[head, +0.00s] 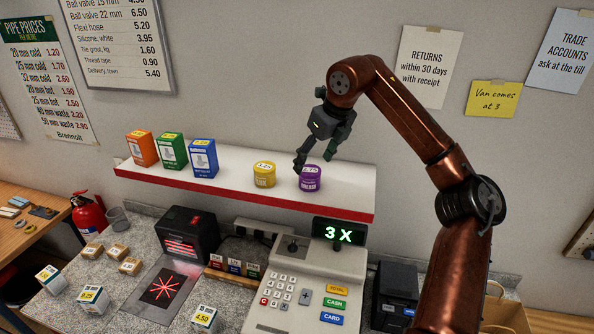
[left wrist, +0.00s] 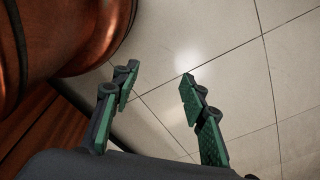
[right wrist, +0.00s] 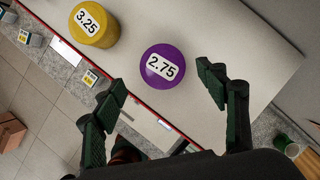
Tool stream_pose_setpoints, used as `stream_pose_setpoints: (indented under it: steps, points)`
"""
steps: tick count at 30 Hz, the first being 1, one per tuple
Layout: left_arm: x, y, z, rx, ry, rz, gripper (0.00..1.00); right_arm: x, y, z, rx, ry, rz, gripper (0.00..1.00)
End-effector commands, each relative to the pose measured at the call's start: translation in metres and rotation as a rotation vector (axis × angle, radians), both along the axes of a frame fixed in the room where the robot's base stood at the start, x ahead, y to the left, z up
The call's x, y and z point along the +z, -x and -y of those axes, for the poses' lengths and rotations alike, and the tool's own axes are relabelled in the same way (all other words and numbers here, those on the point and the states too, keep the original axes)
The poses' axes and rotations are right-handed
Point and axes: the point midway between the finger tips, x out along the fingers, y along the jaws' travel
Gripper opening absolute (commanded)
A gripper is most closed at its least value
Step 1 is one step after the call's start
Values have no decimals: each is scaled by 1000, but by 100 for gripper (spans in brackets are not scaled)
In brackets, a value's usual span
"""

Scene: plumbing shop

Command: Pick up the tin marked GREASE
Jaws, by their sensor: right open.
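The purple tin marked GREASE (head: 311,179) stands upright on the white shelf, near its right end. In the right wrist view its lid (right wrist: 162,66) carries a 2.75 price label. My right gripper (head: 313,158) is above and just behind the tin, pointing down. In the right wrist view my right gripper (right wrist: 164,82) is open and empty, with the lid showing beyond and between its fingertips. Whether the fingers touch the tin cannot be told. My left gripper (left wrist: 158,76) is open and empty above floor tiles, and is out of the head view.
A yellow tin (head: 264,175) stands left of the purple one on the red-edged shelf (head: 230,187). Orange, green and blue boxes (head: 203,158) stand further left. The till (head: 300,290) and its display (head: 339,233) are below. The shelf right of the purple tin is clear.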

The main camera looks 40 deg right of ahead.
Motion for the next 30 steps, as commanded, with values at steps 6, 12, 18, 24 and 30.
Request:
stream_pose_setpoints:
  steps: [6, 12, 18, 24, 30]
  points:
    - [0, 2, 0, 0, -1, -4, 40, -16, -3, 1, -1, 0, 0, 66]
    - [2, 24, -1, 6, -1, -30, 40, -37, -11, 3, -3, 1, -2, 66]
    - [6, 33, -2, 8, -3, -42, 40, -65, -19, 4, 0, 0, -2, 66]
    - [8, 6, 0, 1, -1, -9, 40, -74, -23, 4, 0, -1, 1, 66]
    - [9, -2, 0, 0, 0, 3, 40, -74, -23, 4, 0, 0, 1, 63]
